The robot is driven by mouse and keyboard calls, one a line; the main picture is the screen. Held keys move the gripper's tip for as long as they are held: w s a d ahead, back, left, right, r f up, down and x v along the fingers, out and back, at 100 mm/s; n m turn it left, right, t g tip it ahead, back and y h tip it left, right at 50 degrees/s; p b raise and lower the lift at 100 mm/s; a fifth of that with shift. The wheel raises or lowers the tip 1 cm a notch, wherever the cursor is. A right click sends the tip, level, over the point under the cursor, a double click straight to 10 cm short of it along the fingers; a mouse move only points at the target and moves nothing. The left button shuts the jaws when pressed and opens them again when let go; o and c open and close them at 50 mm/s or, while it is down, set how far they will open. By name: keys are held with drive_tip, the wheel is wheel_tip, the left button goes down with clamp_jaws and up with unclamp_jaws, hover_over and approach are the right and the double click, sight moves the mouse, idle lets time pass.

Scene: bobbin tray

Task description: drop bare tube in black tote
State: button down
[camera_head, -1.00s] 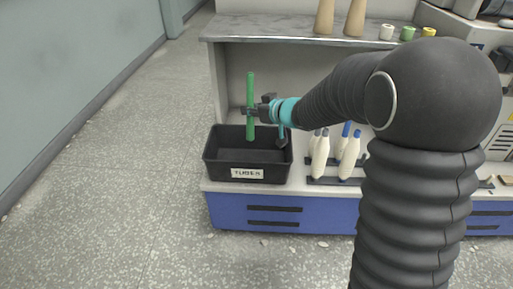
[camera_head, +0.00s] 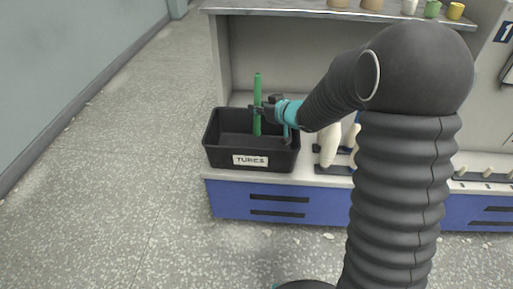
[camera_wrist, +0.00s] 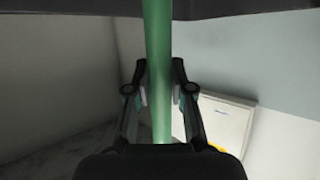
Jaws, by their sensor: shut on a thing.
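A bare green tube (camera_head: 257,95) stands upright in my gripper (camera_head: 258,109), above the black tote (camera_head: 283,161) labelled TUBES. My gripper is shut on the tube, and its lower end reaches down past the tote's rim line. I cannot tell how deep it hangs. In the wrist view the green tube (camera_wrist: 158,70) runs between the two fingers of my gripper (camera_wrist: 160,85). The tote stands on the left end of the blue-fronted bench, and the part of its inside that shows is dark.
Cream wound bobbins (camera_head: 329,146) stand on a dark rack just right of the tote, partly behind my arm. A shelf (camera_head: 290,9) with cones and small coloured spools runs above. Open floor (camera_head: 120,160) lies to the left.

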drive_tip(key=shift+f+b, duration=0.3)
drive_tip(key=shift+f, duration=0.35)
drive_tip(key=c, duration=0.9)
unclamp_jaws()
drive_tip(key=shift+c, duration=0.2)
drive_tip(key=v, duration=1.2)
